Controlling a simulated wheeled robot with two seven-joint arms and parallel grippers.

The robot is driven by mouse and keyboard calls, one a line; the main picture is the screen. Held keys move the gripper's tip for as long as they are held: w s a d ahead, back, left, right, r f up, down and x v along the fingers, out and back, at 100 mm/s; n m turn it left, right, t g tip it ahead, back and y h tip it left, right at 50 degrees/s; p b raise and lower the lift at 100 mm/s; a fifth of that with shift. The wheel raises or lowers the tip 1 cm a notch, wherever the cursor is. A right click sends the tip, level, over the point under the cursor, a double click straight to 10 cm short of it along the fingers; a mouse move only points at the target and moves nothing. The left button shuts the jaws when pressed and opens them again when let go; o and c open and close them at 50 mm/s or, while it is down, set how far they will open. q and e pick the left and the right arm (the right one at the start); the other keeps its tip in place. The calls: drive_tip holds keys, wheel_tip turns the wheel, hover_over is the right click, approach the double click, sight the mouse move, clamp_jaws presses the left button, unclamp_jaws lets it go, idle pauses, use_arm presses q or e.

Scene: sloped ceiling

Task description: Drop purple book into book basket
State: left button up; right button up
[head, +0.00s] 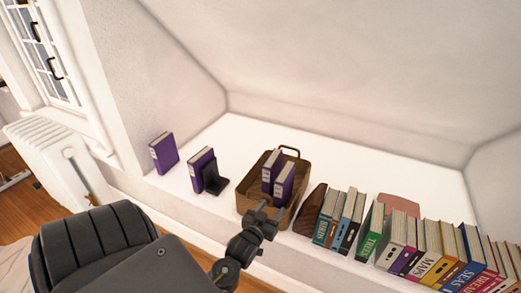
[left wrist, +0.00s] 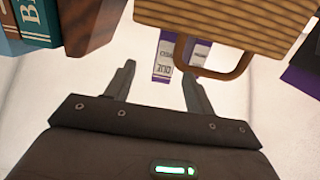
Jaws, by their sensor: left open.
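The brown book basket (head: 247,203) stands on the white ledge, with two purple books (head: 267,184) (head: 284,190) upright inside it, their tops above the rim. My left gripper (head: 271,209) is at the basket's front side, open and empty. In the left wrist view, the basket (left wrist: 225,18) and its handle (left wrist: 218,74) are at the top. The purple books' white-labelled spines (left wrist: 177,62) show beyond my open fingers (left wrist: 158,82), apart from them. Two more purple books (head: 163,153) (head: 199,166) stand on the ledge left of the basket. My right gripper is not seen.
A black bookend (head: 213,180) stands against the nearer loose purple book. A dark wooden bookend (head: 309,209) and a row of coloured books (head: 400,238) fill the ledge right of the basket. The sloped ceiling closes in behind. A white radiator (head: 55,160) is at left.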

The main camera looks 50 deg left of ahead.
use_arm(q)
drive_tip(key=s+d+f+m+g+h, duration=0.2)
drive_tip(key=s+d+f+g, duration=0.25)
drive_tip(key=f, duration=0.45)
drive_tip(key=s+d+f+m+g+h, duration=0.1)
drive_tip(key=s+d+f+g+h, duration=0.25)
drive_tip(key=f, duration=0.55)
drive_tip(key=s+d+f+m+g, duration=0.1)
drive_tip(key=s+d+f+g, duration=0.1)
drive_tip(key=s, duration=0.6)
drive_tip(key=s+d+f+m+g, duration=0.1)
drive_tip(key=s+d+f+g, duration=0.2)
drive_tip(key=s+d+f, duration=0.2)
drive_tip(key=s+f, duration=0.2)
drive_tip(key=s, duration=0.1)
drive_tip(key=shift+s+d+m+g, duration=0.25)
drive_tip(key=shift+d+m+g, duration=0.05)
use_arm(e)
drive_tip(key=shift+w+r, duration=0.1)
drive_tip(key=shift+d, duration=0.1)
